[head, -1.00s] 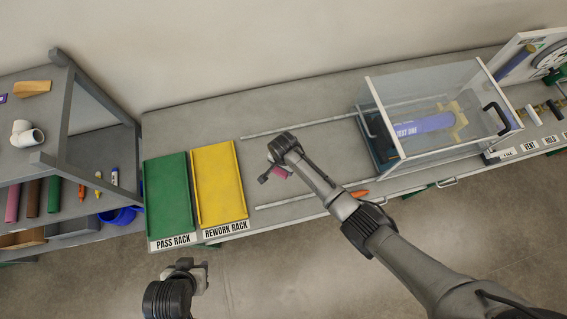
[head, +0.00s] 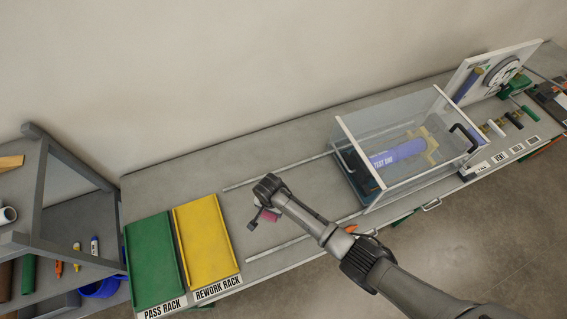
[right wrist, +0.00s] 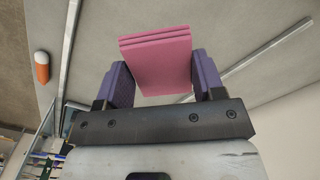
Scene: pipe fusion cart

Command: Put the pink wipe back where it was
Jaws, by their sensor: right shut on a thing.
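The pink wipe (head: 269,214) is a folded, layered pad. It is held over the grey bench between the yellow rework rack and the clear tank. My right gripper (head: 261,218) is shut on it. In the right wrist view the wipe (right wrist: 157,62) sits between the two purple finger pads, and the gripper (right wrist: 164,78) clasps it by its sides. I cannot tell how high it is above the bench. My left gripper is out of view.
The yellow rework rack (head: 208,242) and green pass rack (head: 153,258) lie to the left. Two thin rails (head: 285,170) run along the bench. The clear tank (head: 415,180) with a blue pipe (head: 398,154) stands to the right. An orange-and-white object (right wrist: 42,68) shows in the right wrist view.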

